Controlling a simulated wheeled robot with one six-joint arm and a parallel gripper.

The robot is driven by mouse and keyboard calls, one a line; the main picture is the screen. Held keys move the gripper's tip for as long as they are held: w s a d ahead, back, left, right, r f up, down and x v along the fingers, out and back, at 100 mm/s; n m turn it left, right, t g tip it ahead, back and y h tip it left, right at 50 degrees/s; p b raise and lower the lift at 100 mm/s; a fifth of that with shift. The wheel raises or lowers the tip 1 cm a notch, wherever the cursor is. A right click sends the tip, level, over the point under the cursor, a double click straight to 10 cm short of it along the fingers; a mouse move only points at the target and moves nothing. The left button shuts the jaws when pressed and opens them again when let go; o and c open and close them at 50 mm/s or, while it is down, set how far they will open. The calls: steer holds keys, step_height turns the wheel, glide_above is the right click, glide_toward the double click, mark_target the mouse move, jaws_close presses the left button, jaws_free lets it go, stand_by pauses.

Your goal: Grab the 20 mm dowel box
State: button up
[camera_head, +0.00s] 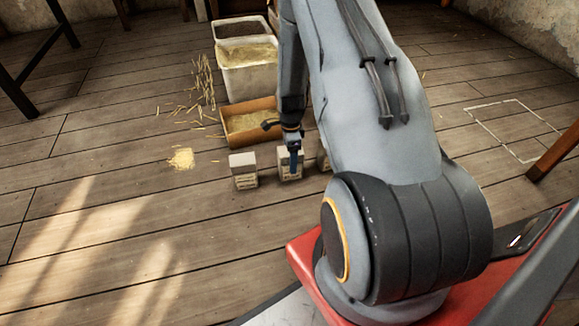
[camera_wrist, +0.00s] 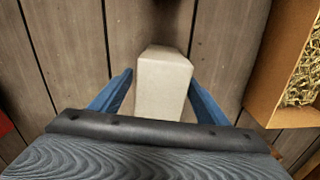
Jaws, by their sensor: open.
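Three small pale boxes with printed labels stand in a row on the wooden floor in the head view: a left box (camera_head: 243,171), a middle box (camera_head: 286,168) and a right box (camera_head: 323,158) mostly hidden by my arm. The print is too small to read, so I cannot tell which is the 20 mm dowel box. My gripper (camera_head: 295,156) is at the middle box. In the wrist view my gripper (camera_wrist: 160,79) is open, its two blue fingers on either side of a plain pale box (camera_wrist: 162,88). Small gaps show between fingers and box.
An open brown carton (camera_head: 250,121) of straw-like pieces lies just behind the boxes; its edge (camera_wrist: 262,85) shows at right in the wrist view. White bins (camera_head: 247,75) stand behind it. Loose sticks (camera_head: 203,80) and a small pile (camera_head: 181,159) lie left. The left floor is mostly clear.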

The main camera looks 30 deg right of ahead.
steer(key=shift+f, duration=0.45)
steer(key=c, duration=1.4)
steer(key=shift+r, duration=0.15)
